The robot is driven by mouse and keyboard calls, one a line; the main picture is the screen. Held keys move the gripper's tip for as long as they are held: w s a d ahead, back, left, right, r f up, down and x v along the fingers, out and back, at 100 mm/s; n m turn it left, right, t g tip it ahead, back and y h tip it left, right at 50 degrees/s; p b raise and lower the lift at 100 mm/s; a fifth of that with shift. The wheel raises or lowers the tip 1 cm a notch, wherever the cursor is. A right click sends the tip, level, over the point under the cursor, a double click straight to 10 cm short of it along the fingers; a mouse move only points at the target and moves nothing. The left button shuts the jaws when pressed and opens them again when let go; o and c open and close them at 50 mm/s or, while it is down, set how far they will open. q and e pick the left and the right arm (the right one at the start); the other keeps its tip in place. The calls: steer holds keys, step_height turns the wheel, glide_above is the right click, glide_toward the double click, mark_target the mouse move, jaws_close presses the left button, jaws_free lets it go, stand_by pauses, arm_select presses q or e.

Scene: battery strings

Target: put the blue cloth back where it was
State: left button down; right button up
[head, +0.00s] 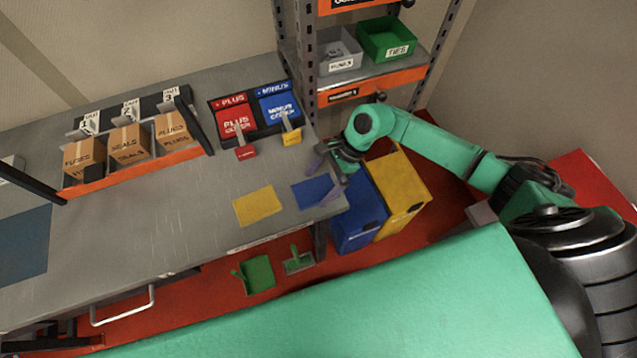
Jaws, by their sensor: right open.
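The blue cloth (311,192) lies flat on the grey table near its right end. A yellow cloth (257,206) lies flat to its left, with a gap between them. My right gripper (325,180) is at the table's right end, just over the right part of the blue cloth. Its fingers are apart, one at the far side and one at the near right corner of the cloth. I cannot tell whether the fingers touch the cloth. My left gripper is not in view.
The table (150,230) holds red and blue plus/minus holders (237,118) and a rack of cardboard boxes (129,142). Blue (358,220) and yellow (402,190) bins stand beside its right end. A shelf (372,84) with grey and green bins rises behind. A green dustpan (259,273) lies on the red floor.

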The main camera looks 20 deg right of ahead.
steer(key=b+v, duration=0.4)
steer(key=v, duration=0.7)
steer(key=shift+r, duration=0.2)
